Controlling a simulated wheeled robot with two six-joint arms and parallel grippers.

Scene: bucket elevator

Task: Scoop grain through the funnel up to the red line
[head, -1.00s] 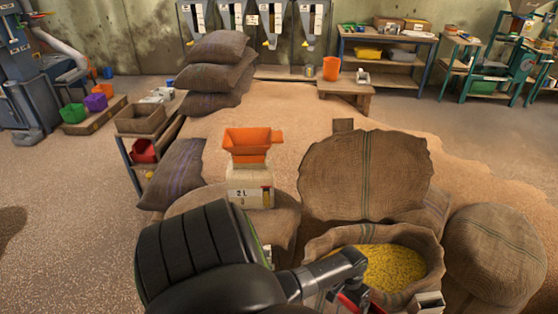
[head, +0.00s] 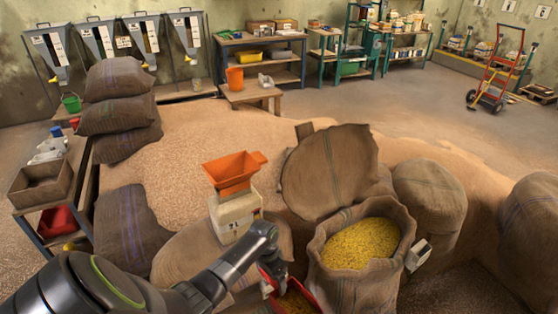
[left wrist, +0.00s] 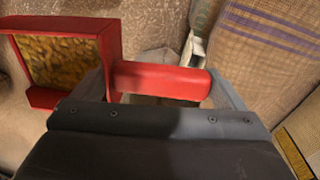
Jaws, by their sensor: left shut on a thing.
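My left gripper (head: 272,284) is shut on the handle of a red scoop (head: 304,287), low in front of the grain sack. The scoop holds yellow grain; its tray (left wrist: 108,50) and handle (left wrist: 160,80) show in the left wrist view, with the gripper's fingers (left wrist: 165,88) at the handle. The orange funnel (head: 232,172) sits on top of the pale container (head: 236,214), left of and beyond the scoop. The container's red line and fill level cannot be made out. The open sack (head: 335,280) is full of yellow grain (head: 362,243). My right gripper is not in view.
A shelf with trays (head: 40,185) and a sack (head: 130,225) are at left. The space above the funnel is clear.

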